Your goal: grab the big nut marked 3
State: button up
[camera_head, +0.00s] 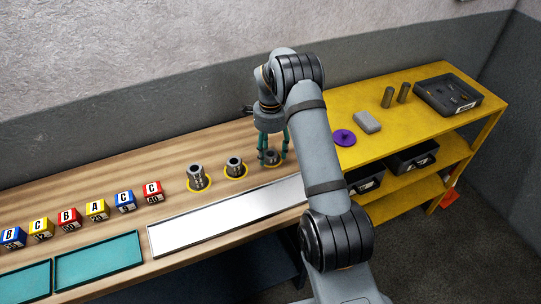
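Three grey metal nuts stand in a row on yellow rings on the wooden bench: a larger left nut (196,175), a middle nut (234,165) and a right nut (271,159). Any number on them is too small to read. My gripper (273,158) points down over the right nut, with its green fingers apart on either side of it. It looks open, and I cannot tell whether a finger touches the nut. The gripper partly hides the right nut and its ring.
A long silver tray (228,217) lies in front of the nuts. Several lettered cubes (97,209) and teal trays (98,262) are at left. The yellow shelf (420,131) at right holds a purple disc (344,137), a grey block (367,121), two cylinders and a dark tray (447,96).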

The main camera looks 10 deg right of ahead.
jog(key=shift+c, duration=1.3)
jog(key=c, duration=1)
jog(key=shift+r, duration=0.1)
jog(key=shift+c, duration=0.2)
